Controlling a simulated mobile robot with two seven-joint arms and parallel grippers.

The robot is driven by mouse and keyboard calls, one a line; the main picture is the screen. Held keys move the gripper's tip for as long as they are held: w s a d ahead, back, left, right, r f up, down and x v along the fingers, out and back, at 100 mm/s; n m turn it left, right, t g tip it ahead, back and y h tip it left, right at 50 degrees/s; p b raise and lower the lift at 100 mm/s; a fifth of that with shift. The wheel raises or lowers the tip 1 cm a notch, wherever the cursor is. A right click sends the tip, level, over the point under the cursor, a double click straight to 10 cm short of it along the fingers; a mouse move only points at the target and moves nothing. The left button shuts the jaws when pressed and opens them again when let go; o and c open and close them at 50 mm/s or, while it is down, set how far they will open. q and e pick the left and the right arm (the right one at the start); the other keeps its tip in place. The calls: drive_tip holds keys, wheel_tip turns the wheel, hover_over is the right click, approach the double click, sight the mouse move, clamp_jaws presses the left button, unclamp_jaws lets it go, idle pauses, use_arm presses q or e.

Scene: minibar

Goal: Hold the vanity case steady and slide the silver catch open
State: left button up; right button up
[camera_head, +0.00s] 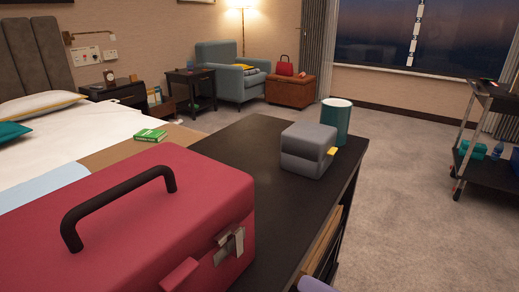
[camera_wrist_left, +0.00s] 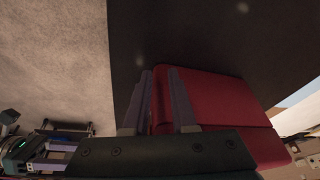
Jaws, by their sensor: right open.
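The red vanity case (camera_head: 150,215) stands on the dark counter at the lower left of the head view, its lid down and its black handle (camera_head: 120,195) up. The silver catch (camera_head: 230,246) is on its front, near the right end; whether it is slid open cannot be told. A red tab (camera_head: 180,275) juts from the front.
The dark counter (camera_head: 265,165) is bare between the vanity case and a grey case (camera_head: 308,150) with a yellow tab. A teal bin (camera_head: 337,122) stands behind that. The counter's right edge borders open carpet. The bed (camera_head: 70,145) is at left; a trolley (camera_head: 490,165) is at right.

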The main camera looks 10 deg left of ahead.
use_arm(q)
drive_tip(key=o, duration=0.3)
drive_tip(key=shift+s+d+f+n, duration=0.1)
drive_tip(key=shift+s+d+n, duration=0.2)
drive_tip(key=shift+n, duration=0.1)
drive_tip(key=shift+o, duration=0.3)
drive_tip(key=s+d+n+g+h, duration=0.1)
drive_tip(key=n, duration=0.1)
drive_tip(key=s+d+f+n+g, duration=0.1)
drive_tip(key=s+d+n, duration=0.1)
drive_tip(key=shift+f+n+h, duration=0.2)
drive_tip(key=shift+n+h, duration=0.1)
drive_tip(key=shift+h, duration=0.1)
drive_tip(key=w+d+r+t+h, duration=0.1)
drive_tip(key=w+d+r+h, duration=0.1)
drive_tip(key=w+d+r, duration=0.45)
drive_tip(key=w+d+r+t+h, duration=0.1)
drive_tip(key=w+d+r+h, duration=0.2)
drive_tip(key=w+d, duration=0.5)
wheel_tip(320, 180, up, 14)
drive_tip(key=m+g+y, duration=0.4)
drive_tip(key=m+y, duration=0.3)
drive_tip(key=m, duration=0.2)
hover_over(121, 190)
drive_tip(key=shift+w+a+f, duration=0.15)
drive_tip(key=shift+w, duration=0.05)
wheel_tip(121, 190, down, 10)
drive_tip(key=shift+r, duration=0.15)
